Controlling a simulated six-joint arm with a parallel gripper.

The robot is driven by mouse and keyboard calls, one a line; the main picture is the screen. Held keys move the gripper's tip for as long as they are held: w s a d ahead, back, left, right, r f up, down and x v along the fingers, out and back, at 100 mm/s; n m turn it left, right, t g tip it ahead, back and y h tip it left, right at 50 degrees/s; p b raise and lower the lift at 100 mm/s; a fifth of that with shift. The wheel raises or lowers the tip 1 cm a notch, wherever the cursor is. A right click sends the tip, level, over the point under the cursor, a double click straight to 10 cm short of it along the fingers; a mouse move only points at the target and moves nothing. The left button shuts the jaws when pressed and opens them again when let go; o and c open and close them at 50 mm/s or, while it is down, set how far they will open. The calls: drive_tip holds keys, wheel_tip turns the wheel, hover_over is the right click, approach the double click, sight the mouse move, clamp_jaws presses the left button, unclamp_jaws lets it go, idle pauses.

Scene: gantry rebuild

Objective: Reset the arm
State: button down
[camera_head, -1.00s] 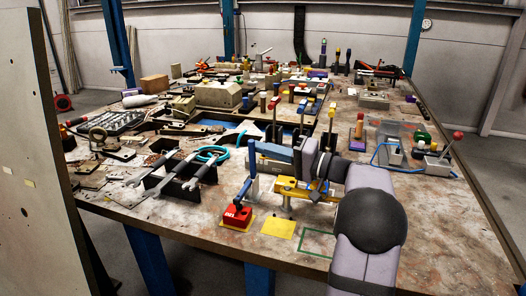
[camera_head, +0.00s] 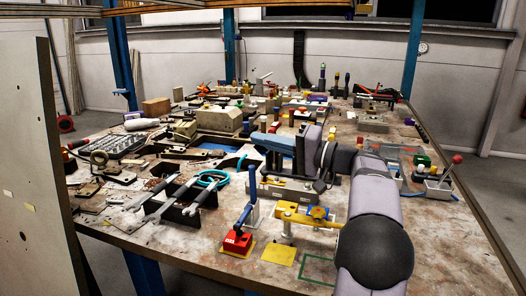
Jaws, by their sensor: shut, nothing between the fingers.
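My arm rises from the bottom right of the head view and bends left over the workbench (camera_head: 165,235). My gripper (camera_head: 256,139) is at the end of it, pointing left above the middle of the bench. Its fingers look shut with nothing held, and they are small and partly lost against the clutter. A red block with a blue upright handle (camera_head: 237,240) stands on a yellow mat below it. A yellow clamp-like fixture (camera_head: 300,217) stands beside that, partly behind my arm.
Wrenches on a black rack (camera_head: 175,203) and cyan-handled pliers (camera_head: 213,179) lie to the left. A red-knobbed lever box (camera_head: 440,186) is at right. A tall panel (camera_head: 35,160) stands at far left.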

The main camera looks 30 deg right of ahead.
drive_tip(key=shift+r, duration=0.2)
drive_tip(key=s+a+f+m+g+p, duration=0.1)
drive_tip(key=a+f+m+g+p, duration=0.15)
drive_tip(key=a+f, duration=0.35)
drive_tip(key=s+a+f+m+g+p, duration=0.1)
drive_tip(key=s+a+f+g, duration=0.15)
drive_tip(key=a, duration=0.55)
drive_tip(key=s+a+f+g+h, duration=0.1)
drive_tip(key=s+a+f, duration=0.1)
drive_tip(key=f, duration=0.2)
drive_tip(key=s+a+f+g+h, duration=0.1)
drive_tip(key=s+a+f+g, duration=0.1)
drive_tip(key=s+f, duration=0.1)
drive_tip(key=s+a+f+g, duration=0.2)
drive_tip(key=a+f, duration=0.1)
drive_tip(key=f, duration=0.2)
drive_tip(key=shift+s+a+f+h, duration=0.1)
drive_tip(key=shift+s+f+h, duration=0.3)
drive_tip(key=s+d+f+n+g+h+b, duration=0.2)
drive_tip(key=s+f+n+h, duration=0.2)
drive_tip(key=s+f, duration=0.5)
drive_tip(key=s+d+f+n+g+h+b, duration=0.1)
drive_tip(key=s+f+n+g+h+b, duration=0.25)
drive_tip(key=s+f, duration=0.6)
wheel_tip(320, 180, up, 23)
drive_tip(key=d+n+p, duration=0.1)
drive_tip(key=n+p, duration=0.1)
drive_tip(key=p, duration=2.3)
drive_tip(key=shift+s+t+h, duration=0.35)
drive_tip(key=shift+h, duration=0.1)
